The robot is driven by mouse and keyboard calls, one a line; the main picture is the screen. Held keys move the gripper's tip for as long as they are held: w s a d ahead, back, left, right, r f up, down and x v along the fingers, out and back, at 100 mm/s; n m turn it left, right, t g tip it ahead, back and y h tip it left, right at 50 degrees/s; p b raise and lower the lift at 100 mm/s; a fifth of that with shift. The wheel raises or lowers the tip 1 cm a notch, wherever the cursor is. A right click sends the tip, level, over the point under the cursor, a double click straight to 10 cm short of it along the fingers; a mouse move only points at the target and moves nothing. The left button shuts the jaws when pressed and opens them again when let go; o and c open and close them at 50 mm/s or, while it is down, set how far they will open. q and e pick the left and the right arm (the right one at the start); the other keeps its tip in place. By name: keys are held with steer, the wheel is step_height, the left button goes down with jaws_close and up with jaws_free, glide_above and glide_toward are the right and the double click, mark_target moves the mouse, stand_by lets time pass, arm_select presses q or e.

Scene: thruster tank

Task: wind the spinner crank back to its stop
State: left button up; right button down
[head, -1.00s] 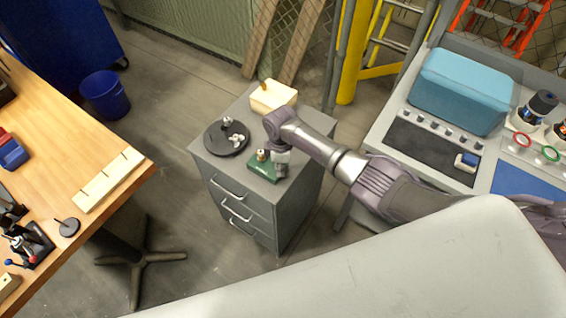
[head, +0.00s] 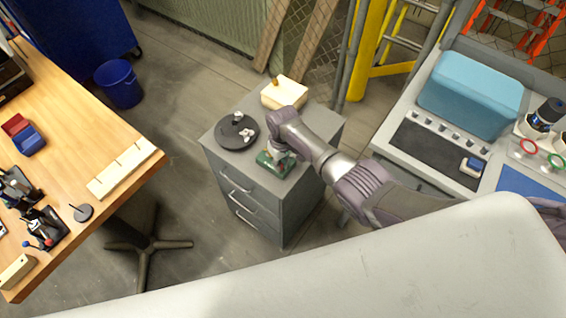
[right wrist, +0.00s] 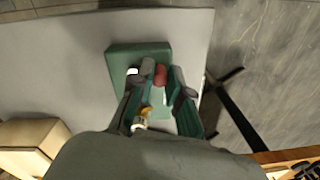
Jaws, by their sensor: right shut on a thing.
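The spinner crank's green base (head: 274,166) sits on top of the grey drawer cabinet. It also shows in the right wrist view as a dark green block (right wrist: 124,60). A red knob (right wrist: 160,74) is between the fingertips of my right gripper (right wrist: 158,76), which is shut on it. A brass and white fitting (right wrist: 141,119) shows lower between the fingers. In the head view my right gripper (head: 279,151) comes down on the base and hides most of the crank. My left gripper is not in view.
On the same grey cabinet (head: 216,150) stand a black round tray (head: 232,142) with small metal parts and a cream box (head: 289,93). A wooden workbench (head: 90,140) is at left. A console with a blue case (head: 468,93) is at right.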

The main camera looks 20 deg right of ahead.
steer(key=shift+w+a+m, duration=0.25)
steer(key=shift+m, duration=0.55)
steer(key=shift+r, duration=0.1)
steer(key=c, duration=1.1)
jaws_free()
steer(key=r, duration=1.2)
steer(key=shift+d, duration=0.25)
steer(key=shift+f, duration=0.1)
